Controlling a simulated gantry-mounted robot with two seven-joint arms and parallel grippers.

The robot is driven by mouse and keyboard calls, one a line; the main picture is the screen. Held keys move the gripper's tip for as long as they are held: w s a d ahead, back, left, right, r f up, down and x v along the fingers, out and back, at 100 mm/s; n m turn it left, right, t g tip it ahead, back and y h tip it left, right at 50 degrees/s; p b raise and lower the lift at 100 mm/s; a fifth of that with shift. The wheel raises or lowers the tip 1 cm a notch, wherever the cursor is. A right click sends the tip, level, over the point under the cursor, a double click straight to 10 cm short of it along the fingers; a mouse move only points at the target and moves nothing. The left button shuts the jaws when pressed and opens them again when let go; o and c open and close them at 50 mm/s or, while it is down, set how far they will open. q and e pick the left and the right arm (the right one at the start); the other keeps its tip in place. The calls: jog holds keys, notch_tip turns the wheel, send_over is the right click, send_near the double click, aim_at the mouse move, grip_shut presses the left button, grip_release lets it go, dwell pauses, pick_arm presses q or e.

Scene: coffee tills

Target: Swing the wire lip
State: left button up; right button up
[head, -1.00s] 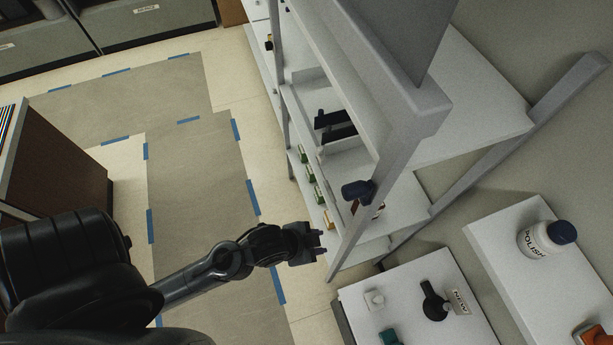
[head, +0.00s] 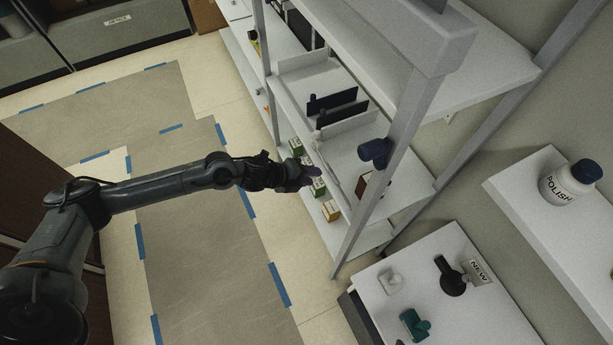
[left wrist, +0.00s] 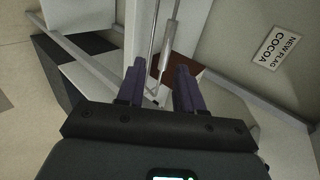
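My left gripper (head: 308,174) is at the front of the white shelf unit (head: 345,133), beside the small boxes on a lower shelf. In the left wrist view its two purple fingers (left wrist: 160,86) stand apart, with nothing clearly held between them. A thin bent wire (left wrist: 153,48), seemingly the wire lip, runs beside a grey rod (left wrist: 170,40) just beyond the fingertips. I cannot tell whether a finger touches it. In the head view the lip is hard to make out. My right gripper is out of view.
Green boxes (head: 318,187) and a brown box (left wrist: 182,67) stand close by. A low white table (head: 440,300) stands at front right. Taped floor to the left is free.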

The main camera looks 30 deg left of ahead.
aim_at(330, 174)
pick_arm(q)
jog(key=b+x, duration=0.4)
jog(key=x, duration=0.1)
jog(key=b+x, duration=0.2)
jog(key=x, duration=0.1)
jog(key=shift+w+d+r, duration=0.1)
jog(key=shift+w+r, duration=0.15)
jog(key=shift+w, duration=0.1)
jog(key=shift+s+r, duration=0.1)
jog(key=shift+r, duration=0.1)
jog(key=shift+c, duration=1.1)
grip_shut()
